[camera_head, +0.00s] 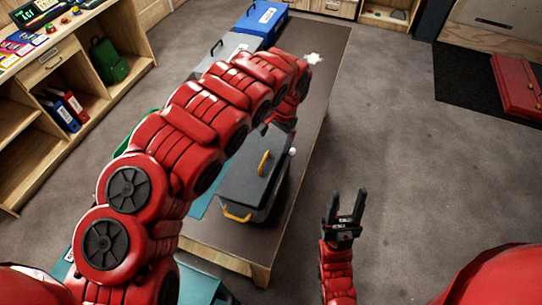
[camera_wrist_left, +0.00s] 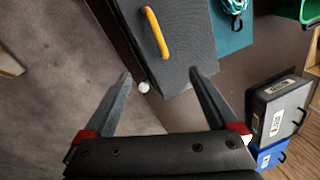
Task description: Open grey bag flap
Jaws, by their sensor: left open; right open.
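The grey bag (camera_head: 245,185) sits on the table, partly behind my left arm. Its dark grey flap (camera_wrist_left: 185,55) lies flat across the top and looks closed. A yellow-orange handle (camera_wrist_left: 156,32) is on the flap; it also shows in the head view (camera_head: 264,162). A small white knob (camera_wrist_left: 143,87) is at the flap's edge. My left gripper (camera_wrist_left: 160,74) is open and empty, its fingertips spread on either side of the knob and flap corner; whether they touch is unclear. In the head view the arm largely hides it. My right gripper (camera_head: 346,208) is open and empty, right of the table.
A grey case (camera_wrist_left: 278,105) and a blue case (camera_head: 261,20) are at the table's far end. A teal mat (camera_wrist_left: 235,35) lies beside the bag. Shelves (camera_head: 75,70) line the left side. The floor (camera_head: 400,130) right of the table (camera_head: 325,65) is clear.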

